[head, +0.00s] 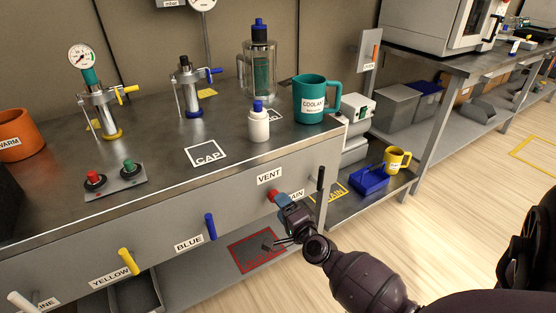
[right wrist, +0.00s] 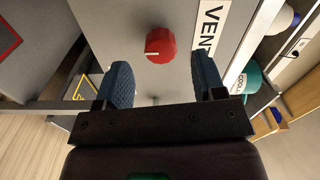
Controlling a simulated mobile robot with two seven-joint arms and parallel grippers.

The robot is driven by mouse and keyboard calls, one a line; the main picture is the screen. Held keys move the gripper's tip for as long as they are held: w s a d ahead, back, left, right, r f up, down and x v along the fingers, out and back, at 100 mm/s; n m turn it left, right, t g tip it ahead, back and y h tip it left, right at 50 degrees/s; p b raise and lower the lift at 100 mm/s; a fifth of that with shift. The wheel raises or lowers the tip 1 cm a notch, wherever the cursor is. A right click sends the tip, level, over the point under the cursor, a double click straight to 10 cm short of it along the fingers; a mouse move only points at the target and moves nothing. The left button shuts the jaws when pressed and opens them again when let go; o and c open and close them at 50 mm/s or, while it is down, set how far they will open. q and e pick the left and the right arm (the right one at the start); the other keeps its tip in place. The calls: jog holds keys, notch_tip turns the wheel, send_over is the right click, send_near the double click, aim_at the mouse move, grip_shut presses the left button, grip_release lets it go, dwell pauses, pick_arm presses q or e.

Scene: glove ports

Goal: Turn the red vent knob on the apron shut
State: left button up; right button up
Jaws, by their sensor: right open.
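The red vent knob (head: 273,195) sits on the grey apron (head: 150,242) below the VENT label (head: 269,176). In the right wrist view the knob (right wrist: 160,45) shows a white pointer line on its face, toward the left of the picture. My right gripper (head: 284,202) is at the apron just right of the knob in the head view. In the right wrist view its two blue fingers (right wrist: 162,82) are open, with the knob beyond and between them. I see no contact between fingers and knob. My left gripper is not in view.
A black handle (head: 320,178) stands right of the knob. Blue (head: 210,227) and yellow (head: 126,262) handles are left along the apron. A white bottle (head: 259,122) and teal coolant jug (head: 311,99) stand on the bench above. Floor at the right is clear.

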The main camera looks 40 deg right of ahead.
jog(key=v, duration=0.6)
jog(key=shift+s, duration=0.25)
jog(key=shift+a+p, duration=0.1)
jog(key=shift+p, duration=0.2)
